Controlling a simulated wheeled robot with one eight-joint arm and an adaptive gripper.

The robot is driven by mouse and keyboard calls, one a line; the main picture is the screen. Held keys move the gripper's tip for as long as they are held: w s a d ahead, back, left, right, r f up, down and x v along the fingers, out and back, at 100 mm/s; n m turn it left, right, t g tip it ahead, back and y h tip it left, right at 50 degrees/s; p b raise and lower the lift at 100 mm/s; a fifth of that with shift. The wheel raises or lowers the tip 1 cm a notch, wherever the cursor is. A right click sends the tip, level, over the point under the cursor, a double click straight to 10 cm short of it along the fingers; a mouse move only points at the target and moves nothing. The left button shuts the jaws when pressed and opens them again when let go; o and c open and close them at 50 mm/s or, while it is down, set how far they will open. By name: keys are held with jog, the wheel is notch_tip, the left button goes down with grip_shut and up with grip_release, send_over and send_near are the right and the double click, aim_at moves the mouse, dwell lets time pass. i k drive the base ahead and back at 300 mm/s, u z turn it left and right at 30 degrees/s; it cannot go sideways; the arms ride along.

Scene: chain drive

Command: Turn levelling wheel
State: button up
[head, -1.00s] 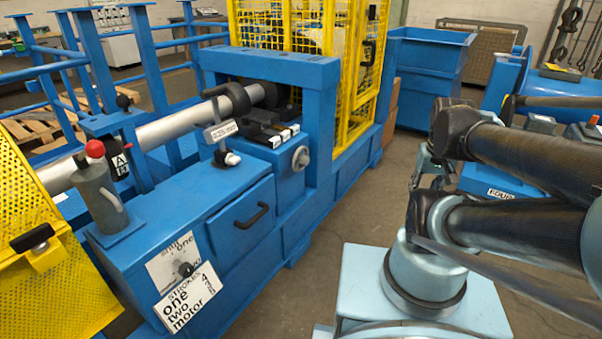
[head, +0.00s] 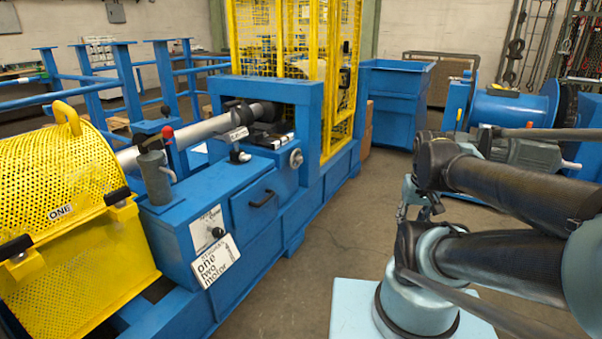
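No wheel in view carries a readable levelling label. A round grey knob or small handwheel (head: 296,158) sits on the front of the blue machine frame (head: 308,135), below the shaft opening. A small black knob (head: 218,232) sits on a white label plate on the front of the blue cabinet (head: 185,263). I cannot tell which of these, if either, is the levelling wheel. My arm (head: 500,190) is folded at the right, clear of the machine. My gripper cannot be made out.
A yellow perforated guard (head: 60,160) stands at the left and a yellow mesh cage (head: 275,45) behind the machine. A blue bin (head: 394,100) and blue machinery (head: 510,108) stand at the back right. The floor (head: 335,225) between machine and arm is clear.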

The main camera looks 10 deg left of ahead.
aim_at(298, 159)
jog(key=k, duration=1.05)
jog(key=u, duration=0.55)
jog(key=i, duration=1)
jog(key=z, duration=0.05)
